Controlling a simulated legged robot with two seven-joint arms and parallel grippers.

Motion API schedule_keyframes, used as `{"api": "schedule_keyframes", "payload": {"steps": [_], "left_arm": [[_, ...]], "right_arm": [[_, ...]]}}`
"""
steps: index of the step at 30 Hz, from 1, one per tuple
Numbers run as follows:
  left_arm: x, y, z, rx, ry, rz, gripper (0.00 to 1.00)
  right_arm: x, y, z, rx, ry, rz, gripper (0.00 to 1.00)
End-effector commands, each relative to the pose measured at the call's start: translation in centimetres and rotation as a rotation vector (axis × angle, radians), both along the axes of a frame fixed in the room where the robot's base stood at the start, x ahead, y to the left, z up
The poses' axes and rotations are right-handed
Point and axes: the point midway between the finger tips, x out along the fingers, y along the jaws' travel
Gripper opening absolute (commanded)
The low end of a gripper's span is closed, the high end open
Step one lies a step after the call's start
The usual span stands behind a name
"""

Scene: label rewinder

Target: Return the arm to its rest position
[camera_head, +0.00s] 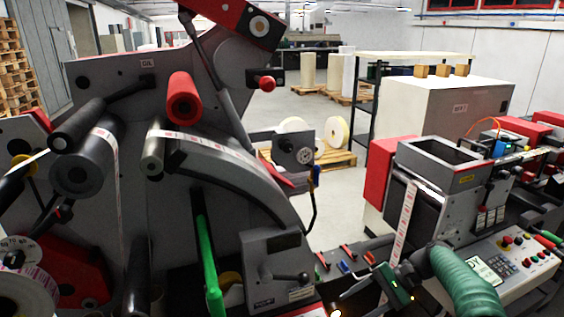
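My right arm, in a green ribbed sleeve, comes in at the lower right of the head view. Its dark gripper (372,291) is over the machine's lower front, left of the control panel (505,262). The fingers are small and dark against the machine, so I cannot tell whether they are open or shut. I see nothing clearly held in it. I cannot make out my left gripper in this view.
The grey label rewinder (240,165) fills the left and middle, with a red roller (183,98) and a green handle (207,265). A grey and red unit (440,165) stands close behind my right arm. Open floor (345,195) lies between them.

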Motion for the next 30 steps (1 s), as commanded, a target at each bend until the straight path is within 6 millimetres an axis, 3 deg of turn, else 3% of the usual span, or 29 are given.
{"api": "schedule_keyframes", "payload": {"steps": [8,14,17,25,30], "left_arm": [[0.0,0.0,-0.4,0.000,0.000,0.001,0.59],[0.0,0.0,-0.8,0.000,0.000,0.000,0.59],[0.0,0.0,-1.1,0.000,0.000,0.000,0.59],[0.0,0.0,-2.0,0.000,0.000,0.000,0.59],[0.0,0.0,-2.2,0.000,0.000,0.001,0.59]], "right_arm": [[-1.6,1.6,-1.7,-0.171,-0.043,0.042,0.55],[-4.6,2.5,-3.3,-0.373,-0.127,0.107,0.55],[-7.3,2.6,-4.1,-0.512,-0.205,0.166,0.55],[-18.7,0.6,-5.9,-0.876,-0.563,0.437,0.55],[-22.7,0.0,-6.6,-0.939,-0.711,0.538,0.55]]}}
